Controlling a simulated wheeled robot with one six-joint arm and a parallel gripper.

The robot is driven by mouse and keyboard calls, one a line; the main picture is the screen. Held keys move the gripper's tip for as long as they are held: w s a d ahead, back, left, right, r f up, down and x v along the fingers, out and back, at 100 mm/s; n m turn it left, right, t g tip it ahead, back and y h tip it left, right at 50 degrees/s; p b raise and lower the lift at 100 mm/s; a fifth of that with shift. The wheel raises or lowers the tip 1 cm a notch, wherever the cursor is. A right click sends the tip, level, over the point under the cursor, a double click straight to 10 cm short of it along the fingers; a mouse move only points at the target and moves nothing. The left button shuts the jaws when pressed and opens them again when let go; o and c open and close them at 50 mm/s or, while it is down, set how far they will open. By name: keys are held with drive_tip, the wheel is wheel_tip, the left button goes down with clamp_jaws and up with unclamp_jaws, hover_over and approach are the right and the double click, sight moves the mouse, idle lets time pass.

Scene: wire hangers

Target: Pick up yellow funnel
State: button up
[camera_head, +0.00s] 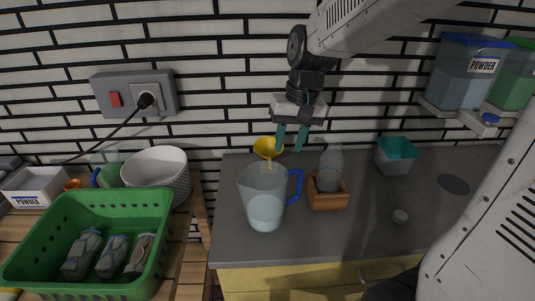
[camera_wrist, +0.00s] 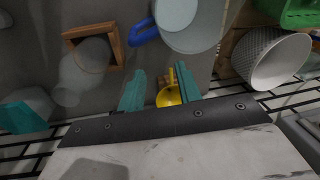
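My gripper (camera_head: 291,149) is above the back of the counter, just right of the funnel in the head view. In the wrist view my gripper (camera_wrist: 157,88) is open, with a gap on both sides of the funnel. The funnel's lower part is partly hidden by the jug in the head view.
A clear bottle (camera_head: 331,165) stands in a wooden holder (camera_head: 328,198) right of the jug. A green basket (camera_head: 94,243) and a white bowl (camera_head: 158,172) are left on a wooden table.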

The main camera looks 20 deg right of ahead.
drive_tip(key=m, duration=0.1)
hover_over(270, 160)
drive_tip(key=d, duration=0.1)
drive_tip(key=shift+y, duration=0.3)
drive_tip(key=x, duration=0.2)
drive_tip(key=d+x, duration=0.1)
drive_tip(key=x, duration=0.1)
drive_tip(key=s+x, duration=0.1)
drive_tip(key=x, duration=0.2)
drive_tip(key=shift+d+f, duration=0.1)
drive_tip(key=shift+d, duration=0.05)
drive_tip(key=x, duration=0.7)
drive_tip(key=shift+s+f, duration=0.2)
drive_tip(key=shift+f, duration=0.2)
clamp_jaws()
